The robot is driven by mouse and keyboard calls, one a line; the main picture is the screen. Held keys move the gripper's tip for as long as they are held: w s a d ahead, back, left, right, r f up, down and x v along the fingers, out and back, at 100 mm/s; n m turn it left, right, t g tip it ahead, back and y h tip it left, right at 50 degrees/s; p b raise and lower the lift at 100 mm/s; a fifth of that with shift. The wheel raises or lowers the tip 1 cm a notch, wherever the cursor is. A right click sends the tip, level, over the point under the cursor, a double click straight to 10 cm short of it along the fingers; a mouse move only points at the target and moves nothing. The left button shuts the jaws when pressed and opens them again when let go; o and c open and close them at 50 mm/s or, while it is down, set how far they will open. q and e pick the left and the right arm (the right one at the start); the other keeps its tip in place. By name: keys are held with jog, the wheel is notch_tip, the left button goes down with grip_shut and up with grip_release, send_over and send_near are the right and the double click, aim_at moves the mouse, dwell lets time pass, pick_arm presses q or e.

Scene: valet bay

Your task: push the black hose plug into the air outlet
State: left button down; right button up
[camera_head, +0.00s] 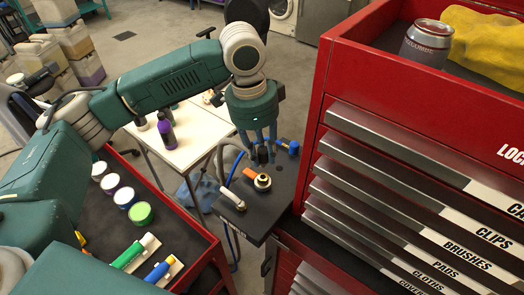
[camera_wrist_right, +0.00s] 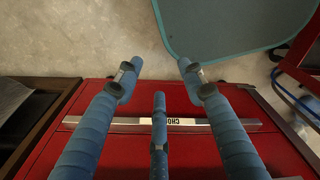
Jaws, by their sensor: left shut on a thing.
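My left gripper (camera_head: 262,142) points down over the dark panel (camera_head: 258,222) beside the red cabinet. Its blue fingers are shut on the black hose plug (camera_head: 262,156), which is partly hidden between them. A round brass fitting (camera_head: 263,182) with an orange part beside it stands on the panel, just nearer than the plug; it looks like an air outlet. The plug appears apart from it. A second brass fitting with a grey handle (camera_head: 230,197) stands at the left. My right gripper (camera_wrist_right: 160,76) is open and empty above a red drawer front in the right wrist view.
A blue fitting (camera_head: 288,147) sits at the panel's back right. The red drawer cabinet (camera_head: 400,190) rises close on the right, with a can (camera_head: 426,43) and yellow cloth (camera_head: 486,42) on top. A white table (camera_head: 190,140) with purple bottles stands behind left.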

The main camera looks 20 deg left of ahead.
aim_at(262, 163)
pick_arm(q)
jog(key=shift+f+b, duration=0.35)
jog(key=shift+f, duration=0.2)
notch_tip(262, 163, down, 3)
jog(key=b, duration=0.3)
jog(key=shift+r, duration=0.1)
jog(key=shift+f+b, duration=0.7)
jog(key=shift+b, duration=0.3)
jog(key=shift+r, duration=0.1)
jog(key=shift+p, duration=0.75)
